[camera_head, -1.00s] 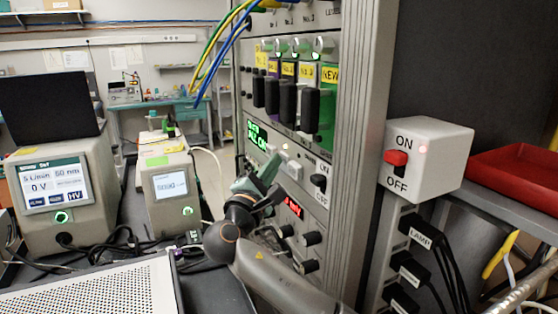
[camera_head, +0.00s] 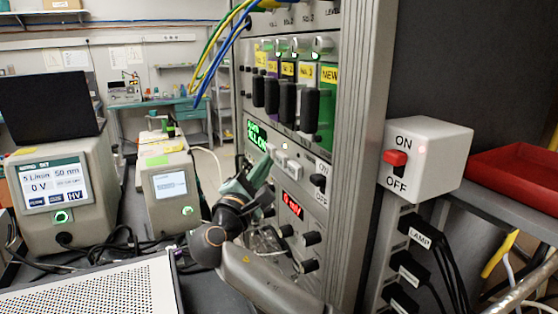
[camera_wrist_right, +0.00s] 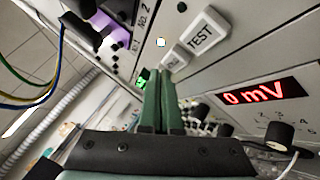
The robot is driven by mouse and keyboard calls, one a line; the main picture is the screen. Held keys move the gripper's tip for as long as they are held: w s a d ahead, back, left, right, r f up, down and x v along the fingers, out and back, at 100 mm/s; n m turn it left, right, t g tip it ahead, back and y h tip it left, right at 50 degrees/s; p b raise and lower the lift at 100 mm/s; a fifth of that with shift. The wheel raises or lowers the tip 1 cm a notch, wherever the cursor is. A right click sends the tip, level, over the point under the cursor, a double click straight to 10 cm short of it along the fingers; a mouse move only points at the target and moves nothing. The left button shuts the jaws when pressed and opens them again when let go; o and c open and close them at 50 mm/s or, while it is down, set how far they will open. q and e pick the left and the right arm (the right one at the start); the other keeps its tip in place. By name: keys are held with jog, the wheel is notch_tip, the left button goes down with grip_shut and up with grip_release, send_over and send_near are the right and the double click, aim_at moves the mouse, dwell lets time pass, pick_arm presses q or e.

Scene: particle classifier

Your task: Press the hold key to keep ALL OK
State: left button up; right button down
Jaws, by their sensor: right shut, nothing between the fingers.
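The rack panel has a green display (camera_head: 257,136) that reads ALL OK. Below it is a slanted row of pale keys. One key (camera_head: 294,168) at the right end of the row is clear of the gripper. In the wrist view a TEST key (camera_wrist_right: 203,36) and a smaller key (camera_wrist_right: 177,57) beside it show; the smaller label is hard to read. My right gripper (camera_head: 267,161) is shut and empty, its green fingertips (camera_wrist_right: 159,77) at the left end of the key row. The fingers partly hide what lies there; I cannot tell whether they touch a key. My left gripper is not in view.
A red 0 mV display (camera_head: 292,205) and black knobs (camera_head: 312,238) sit below the keys. Black modules (camera_head: 290,98) hang above. A white ON/OFF switch box (camera_head: 428,158) stands to the right. Coloured cables (camera_head: 212,62) hang at the upper left.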

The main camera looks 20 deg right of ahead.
jog(key=shift+a, duration=0.15)
jog(key=a, duration=0.5)
jog(key=shift+s, duration=0.1)
dwell(0.3)
jog(key=shift+s, duration=0.1)
dwell(0.7)
